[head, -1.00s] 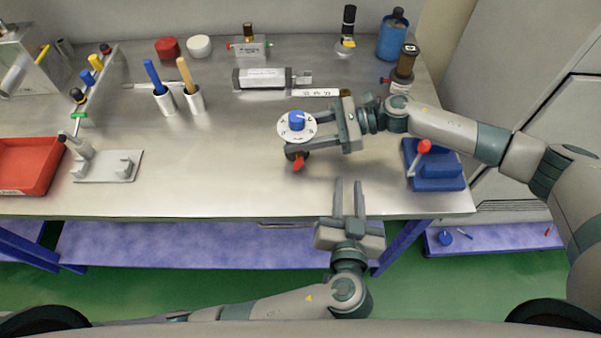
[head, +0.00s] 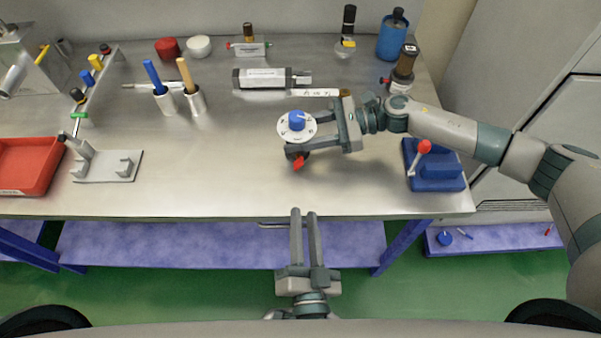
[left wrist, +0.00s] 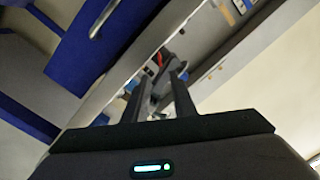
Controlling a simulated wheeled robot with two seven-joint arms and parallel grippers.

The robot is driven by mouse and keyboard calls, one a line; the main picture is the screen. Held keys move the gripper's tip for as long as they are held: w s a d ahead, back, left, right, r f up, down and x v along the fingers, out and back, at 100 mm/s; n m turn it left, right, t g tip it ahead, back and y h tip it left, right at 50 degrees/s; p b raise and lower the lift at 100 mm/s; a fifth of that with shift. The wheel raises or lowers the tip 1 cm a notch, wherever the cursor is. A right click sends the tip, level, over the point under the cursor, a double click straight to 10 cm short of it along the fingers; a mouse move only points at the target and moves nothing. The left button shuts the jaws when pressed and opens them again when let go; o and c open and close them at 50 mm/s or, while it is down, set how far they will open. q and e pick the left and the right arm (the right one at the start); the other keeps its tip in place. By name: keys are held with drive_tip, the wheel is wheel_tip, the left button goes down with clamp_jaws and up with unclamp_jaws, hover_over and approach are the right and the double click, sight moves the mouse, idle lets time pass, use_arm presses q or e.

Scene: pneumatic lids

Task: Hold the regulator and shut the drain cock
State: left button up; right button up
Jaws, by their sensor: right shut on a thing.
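The regulator (head: 296,128) has a white dial face with a blue knob on top and a dark body below. My right gripper (head: 318,138) is shut on it from the right and holds it over the bench. The drain cock (head: 298,163) is a red lever at the lower front of the regulator. My left gripper (head: 303,212) is open and empty, at the bench's front edge, below and apart from the drain cock. In the left wrist view, its two fingers (left wrist: 165,82) point towards a small red spot, with a gap between them.
The steel bench (head: 230,170) is clear around the regulator. A blue vise (head: 437,172) with a red-knobbed lever stands to the right. A red tray (head: 30,165) and a grey stand (head: 108,166) are at the left. Two cups with blue and tan handles stand behind left.

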sight(300, 167)
use_arm(q)
drive_tip(key=shift+w, duration=0.1)
drive_tip(key=w, duration=1.2)
drive_tip(key=shift+a, duration=0.35)
drive_tip(key=shift+s, duration=0.1)
clamp_jaws()
